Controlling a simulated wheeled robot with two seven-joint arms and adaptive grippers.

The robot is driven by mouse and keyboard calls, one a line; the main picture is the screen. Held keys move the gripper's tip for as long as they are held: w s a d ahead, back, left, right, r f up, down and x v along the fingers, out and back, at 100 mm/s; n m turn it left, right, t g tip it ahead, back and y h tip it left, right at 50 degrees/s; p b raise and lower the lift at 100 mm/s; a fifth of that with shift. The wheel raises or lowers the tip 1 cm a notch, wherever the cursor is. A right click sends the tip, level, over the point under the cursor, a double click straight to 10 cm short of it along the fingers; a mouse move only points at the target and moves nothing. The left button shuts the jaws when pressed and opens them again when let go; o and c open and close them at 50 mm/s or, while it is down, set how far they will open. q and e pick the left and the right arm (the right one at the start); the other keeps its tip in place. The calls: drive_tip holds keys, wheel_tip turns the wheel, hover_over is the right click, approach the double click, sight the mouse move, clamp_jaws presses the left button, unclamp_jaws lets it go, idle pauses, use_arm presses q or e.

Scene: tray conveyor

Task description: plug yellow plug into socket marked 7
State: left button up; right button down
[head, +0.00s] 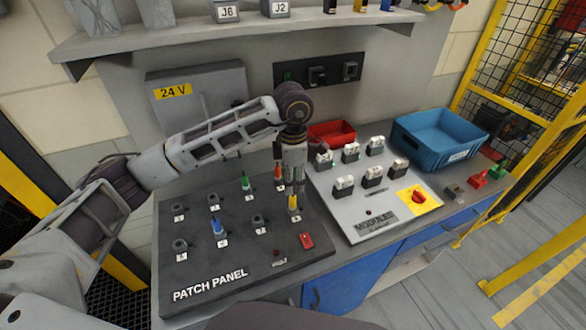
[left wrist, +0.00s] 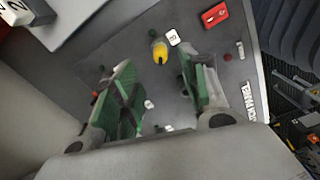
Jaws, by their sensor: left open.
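The yellow plug (head: 293,203) stands upright at the right end of the near socket row on the dark patch panel (head: 215,272). In the left wrist view the yellow plug (left wrist: 160,54) is beside a label that reads 8. My left gripper (head: 289,184) points down just above and behind the plug. Its green-padded fingers (left wrist: 157,78) are apart with nothing between them. An empty grey socket (head: 259,220) is left of the yellow plug; its label is too small to read. My right gripper is not in view.
A blue plug (head: 218,227), a green plug (head: 246,183) and an orange-red plug (head: 279,174) stand on the panel. A red switch (head: 307,241) is near its right edge. The modules board (head: 370,228), red bin (head: 333,131) and blue bin (head: 441,157) are to the right.

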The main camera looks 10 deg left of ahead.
sight(293, 196)
use_arm(q)
drive_tip(key=shift+f+p, duration=0.65)
drive_tip(key=shift+f, duration=3.55)
clamp_jaws()
drive_tip(key=shift+r+p, duration=0.4)
drive_tip(key=shift+r, duration=1.4)
drive_tip(key=shift+r+p, duration=0.55)
drive_tip(key=shift+r, duration=1.3)
drive_tip(key=shift+f, duration=0.1)
